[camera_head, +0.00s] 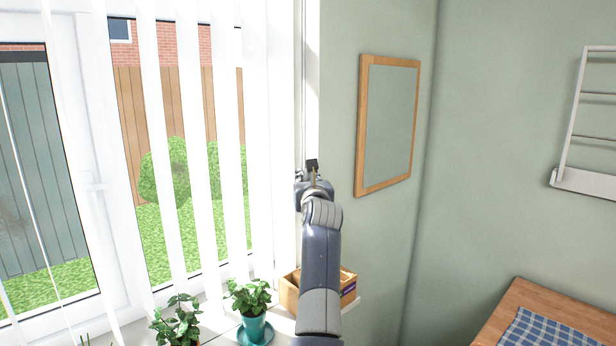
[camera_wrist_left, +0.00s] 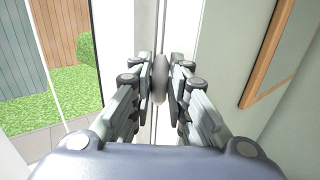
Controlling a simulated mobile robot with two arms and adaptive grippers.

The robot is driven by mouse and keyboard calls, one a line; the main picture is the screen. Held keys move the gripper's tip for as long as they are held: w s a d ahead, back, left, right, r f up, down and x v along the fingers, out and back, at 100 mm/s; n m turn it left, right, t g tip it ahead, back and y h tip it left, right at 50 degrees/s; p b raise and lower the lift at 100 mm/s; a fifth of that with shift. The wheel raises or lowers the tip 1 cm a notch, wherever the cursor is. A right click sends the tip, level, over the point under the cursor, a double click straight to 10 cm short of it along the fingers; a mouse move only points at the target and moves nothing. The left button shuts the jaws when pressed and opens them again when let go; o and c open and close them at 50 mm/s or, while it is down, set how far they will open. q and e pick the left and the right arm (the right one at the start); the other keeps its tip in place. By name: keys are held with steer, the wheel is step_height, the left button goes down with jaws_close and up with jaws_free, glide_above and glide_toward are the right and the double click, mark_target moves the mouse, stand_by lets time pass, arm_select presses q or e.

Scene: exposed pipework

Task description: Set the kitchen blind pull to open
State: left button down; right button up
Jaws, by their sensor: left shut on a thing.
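My left gripper (camera_head: 312,172) is raised at the right edge of the window, beside the wall. In the left wrist view its fingers (camera_wrist_left: 160,84) are shut on the blind pull (camera_wrist_left: 160,74), a pale rounded piece on a thin vertical cord (camera_wrist_left: 158,20). In the head view the gripper hides the pull. The white vertical blind slats (camera_head: 196,150) hang across the window, turned so that the garden shows between them. My right gripper is out of view.
Potted plants (camera_head: 248,297) and a wooden box (camera_head: 289,293) stand on the sill below my left arm. A wood-framed mirror (camera_head: 362,125) hangs on the wall to the right. A wooden table (camera_head: 500,318) with a blue checked cloth (camera_head: 560,335) is at lower right.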

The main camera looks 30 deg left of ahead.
arm_select(q)
steer(key=shift+f, duration=0.1)
steer(key=c, duration=1.8)
jaws_free()
steer(key=shift+c, duration=0.2)
steer(key=shift+w, duration=0.1)
steer(key=shift+s+d, duration=0.3)
steer(key=shift+s, duration=0.05)
steer(key=v, duration=0.6)
steer(key=shift+s+d, duration=0.15)
steer(key=shift+s, duration=0.1)
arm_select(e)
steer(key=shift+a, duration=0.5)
